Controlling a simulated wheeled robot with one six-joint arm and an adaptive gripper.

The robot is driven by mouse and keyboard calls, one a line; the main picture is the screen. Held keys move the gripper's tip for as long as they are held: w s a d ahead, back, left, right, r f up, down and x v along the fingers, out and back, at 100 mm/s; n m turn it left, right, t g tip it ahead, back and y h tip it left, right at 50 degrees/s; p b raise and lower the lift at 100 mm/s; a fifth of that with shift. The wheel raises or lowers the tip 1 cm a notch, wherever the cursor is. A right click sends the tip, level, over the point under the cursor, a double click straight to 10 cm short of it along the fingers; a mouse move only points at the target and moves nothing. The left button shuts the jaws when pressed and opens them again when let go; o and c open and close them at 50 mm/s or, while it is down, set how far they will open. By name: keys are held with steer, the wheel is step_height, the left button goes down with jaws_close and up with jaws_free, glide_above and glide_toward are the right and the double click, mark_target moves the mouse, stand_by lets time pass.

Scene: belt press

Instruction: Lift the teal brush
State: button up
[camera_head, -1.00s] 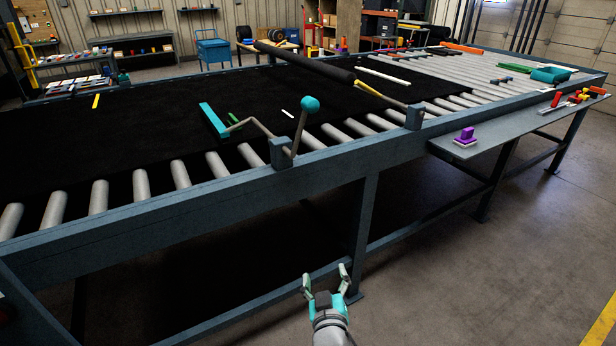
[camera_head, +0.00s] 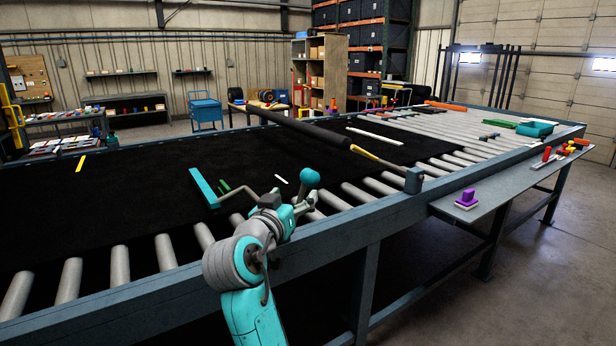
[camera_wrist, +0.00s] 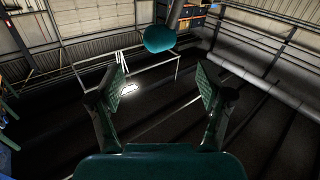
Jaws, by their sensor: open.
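The teal brush (camera_head: 204,188) is a long teal bar lying over the black belt (camera_head: 130,195) at centre-left. A bent grey crank runs from it toward the near rail, where a lever ends in a teal ball knob (camera_head: 309,178). My gripper (camera_head: 292,204) is beside the knob and hides the lever's bracket and most of its rod. In the wrist view the knob (camera_wrist: 160,40) is centred just beyond the open fingertips (camera_wrist: 161,78), with its rod rising above it. Nothing is between the fingers. Contact with the knob cannot be told.
The near blue rail (camera_head: 370,218) runs under my gripper. A second bracket (camera_head: 413,180) with a yellow arm stands right, beside a black roller (camera_head: 305,128). A side shelf (camera_head: 520,187) holds a purple block (camera_head: 467,198). A teal object (camera_head: 534,129) lies at the far right.

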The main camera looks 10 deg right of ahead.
mark_target(307, 182)
steer(key=x, duration=1)
steer(key=shift+w+d+r, duration=0.1)
steer(key=shift+w+d, duration=0.15)
steer(key=shift+w, duration=0.1)
jaws_close()
